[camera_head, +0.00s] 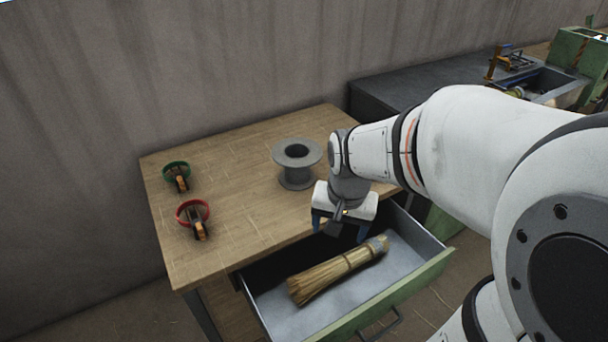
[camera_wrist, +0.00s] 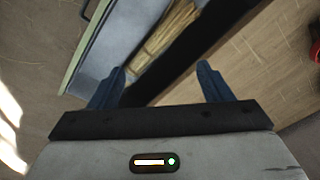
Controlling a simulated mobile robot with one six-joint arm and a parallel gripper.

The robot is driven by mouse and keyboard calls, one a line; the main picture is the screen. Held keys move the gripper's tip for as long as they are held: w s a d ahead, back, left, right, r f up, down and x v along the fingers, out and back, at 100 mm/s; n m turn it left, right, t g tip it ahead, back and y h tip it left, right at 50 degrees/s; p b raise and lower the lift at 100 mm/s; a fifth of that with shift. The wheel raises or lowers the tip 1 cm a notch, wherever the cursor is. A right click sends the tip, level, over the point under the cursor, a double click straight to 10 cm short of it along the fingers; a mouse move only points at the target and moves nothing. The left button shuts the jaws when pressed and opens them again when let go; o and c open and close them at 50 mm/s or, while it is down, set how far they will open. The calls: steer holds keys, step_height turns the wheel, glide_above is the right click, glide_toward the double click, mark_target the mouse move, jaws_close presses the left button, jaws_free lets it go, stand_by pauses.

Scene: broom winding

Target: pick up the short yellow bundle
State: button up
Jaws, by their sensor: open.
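The short yellow bundle (camera_head: 335,272) is a straw bundle lying in the open drawer (camera_head: 421,274), with its wider brush end toward the lower left and its grey-capped end toward the right. Part of it shows in the wrist view (camera_wrist: 166,38), beyond my fingers. My gripper (camera_head: 338,228) is open and empty. It hangs above the table's front edge and the back of the drawer, near the capped end but apart from the bundle. In the wrist view my two blue fingers (camera_wrist: 162,84) are spread apart with nothing between them.
A grey spool (camera_head: 297,165) stands on the wooden table (camera_head: 240,180). A green ring tool (camera_head: 176,176) and a red ring tool (camera_head: 194,216) lie at the table's left. The drawer's walls surround the bundle. A dark bench (camera_head: 415,93) with machinery stands behind.

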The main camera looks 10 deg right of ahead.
mark_target(325, 270)
steer(key=w+f+m+b, duration=0.2)
steer(key=f+m+b, duration=0.1)
steer(key=f, duration=0.5)
steer(key=w+f+m+g+b, duration=0.1)
steer(key=w+f+m+b, duration=0.2)
steer(key=f, duration=0.5)
steer(key=w+d+f+m+b, duration=0.1)
steer(key=w+f+m+b, duration=0.2)
steer(key=f, duration=0.6)
steer(key=shift+w+g+b, duration=0.15)
steer(key=shift+g+b, duration=0.15)
steer(key=f+b, duration=0.1)
steer(key=f, duration=0.1)
steer(key=f+b, duration=0.1)
steer(key=f, duration=0.2)
steer(key=shift+s+a+f, duration=0.1)
steer(key=shift+s+f, duration=0.1)
steer(key=shift+r, duration=0.1)
steer(key=shift+c, duration=0.4)
steer(key=c, duration=1)
steer(key=shift+o, duration=0.2)
